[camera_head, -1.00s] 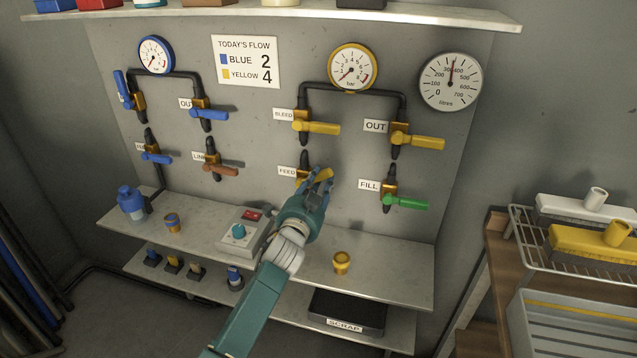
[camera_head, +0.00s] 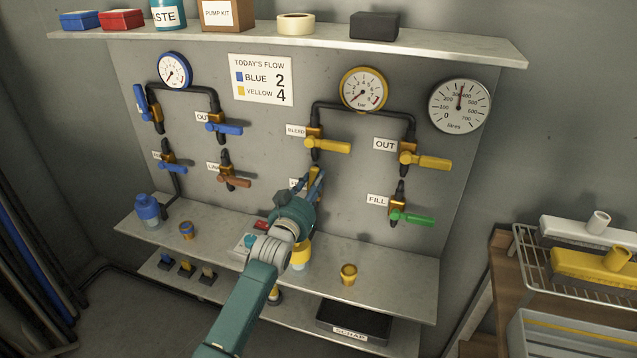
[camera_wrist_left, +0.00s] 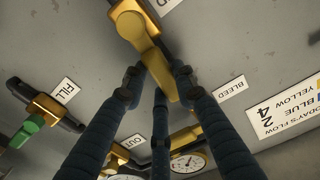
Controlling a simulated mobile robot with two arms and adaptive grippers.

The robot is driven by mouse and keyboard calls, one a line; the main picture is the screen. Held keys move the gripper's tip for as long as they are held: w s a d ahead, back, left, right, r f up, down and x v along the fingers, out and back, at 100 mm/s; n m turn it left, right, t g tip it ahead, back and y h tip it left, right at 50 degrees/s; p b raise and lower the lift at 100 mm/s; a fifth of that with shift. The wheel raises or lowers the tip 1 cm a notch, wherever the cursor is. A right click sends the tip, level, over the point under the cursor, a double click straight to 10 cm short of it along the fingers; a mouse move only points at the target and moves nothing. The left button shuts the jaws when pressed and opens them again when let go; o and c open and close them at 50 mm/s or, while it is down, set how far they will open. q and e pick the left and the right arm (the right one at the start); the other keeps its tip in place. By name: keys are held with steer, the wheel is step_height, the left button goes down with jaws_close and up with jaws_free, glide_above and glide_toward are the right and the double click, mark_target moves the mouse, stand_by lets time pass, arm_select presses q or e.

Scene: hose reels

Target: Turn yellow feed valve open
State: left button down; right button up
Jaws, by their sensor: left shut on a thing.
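The yellow feed valve (camera_head: 315,178) is on the wall panel below the BLEED valve, partly hidden behind my gripper. My left gripper (camera_head: 316,184) is at it, coming from below. In the left wrist view, which is roughly upside down, the valve's brass body (camera_wrist_left: 133,24) is at the top. Its yellow handle (camera_wrist_left: 158,72) points away from the body towards the OUT and BLEED side, so roughly upwards on the panel. The dark blue fingers (camera_wrist_left: 157,82) are shut around the handle from both sides, with a third finger beneath it. My right gripper is not in view.
The yellow BLEED valve (camera_head: 328,145), yellow OUT valve (camera_head: 425,160) and green FILL valve (camera_head: 410,217) are close by. A yellow gauge (camera_head: 363,90) is above. On the shelf (camera_head: 385,290) below stand a yellow cup (camera_head: 348,274) and a yellow container (camera_head: 300,256) beside my wrist.

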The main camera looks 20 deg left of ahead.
arm_select(q)
steer(key=shift+a+n, duration=0.4)
steer(key=shift+n, duration=0.2)
steer(key=c, duration=1.3)
jaws_free()
steer(key=shift+a, duration=0.1)
steer(key=shift+c, duration=0.2)
steer(key=s, duration=1.2)
steer(key=shift+a, duration=0.2)
